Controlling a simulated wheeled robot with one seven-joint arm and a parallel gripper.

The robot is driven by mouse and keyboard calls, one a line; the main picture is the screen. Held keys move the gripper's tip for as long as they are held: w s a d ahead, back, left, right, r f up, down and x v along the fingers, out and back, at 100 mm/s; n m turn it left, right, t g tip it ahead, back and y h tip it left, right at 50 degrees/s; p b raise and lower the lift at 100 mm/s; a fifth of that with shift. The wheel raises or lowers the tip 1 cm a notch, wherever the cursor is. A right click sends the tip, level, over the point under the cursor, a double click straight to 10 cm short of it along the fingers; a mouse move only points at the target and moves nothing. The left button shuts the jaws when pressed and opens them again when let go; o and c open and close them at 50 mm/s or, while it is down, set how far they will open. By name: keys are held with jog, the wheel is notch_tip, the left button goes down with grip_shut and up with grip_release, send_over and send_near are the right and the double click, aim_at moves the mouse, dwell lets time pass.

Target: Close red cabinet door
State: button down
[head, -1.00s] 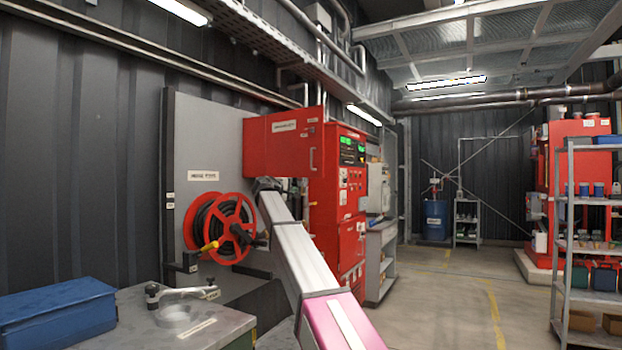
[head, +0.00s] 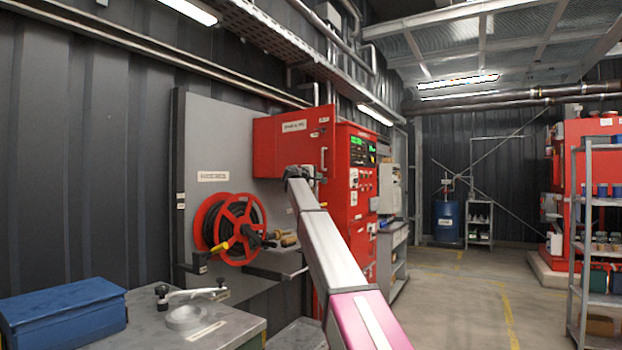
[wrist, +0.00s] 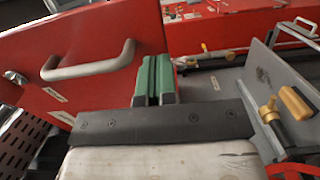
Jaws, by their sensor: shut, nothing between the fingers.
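The red cabinet door (head: 284,148) is on the wall right of the hose reel in the head view. It appears to stand out at an angle from the wall, with its labelled face and vertical handle (head: 323,160) toward me. In the wrist view the door (wrist: 105,30) fills the upper left, with its grey handle (wrist: 90,68). My gripper (head: 300,172) is at the door's lower right in the head view, where its fingers are hard to make out. In the wrist view my green-fingered gripper (wrist: 154,78) is shut and empty, by the door's right edge. Contact is unclear.
A red hose reel (head: 232,228) on a grey panel (head: 215,150) lies left of the door. A red control cabinet (head: 357,190) stands to the right. A workbench with a blue box (head: 65,312) is at lower left. Floor (head: 440,300) is open at right.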

jog(key=shift+x, duration=1.15)
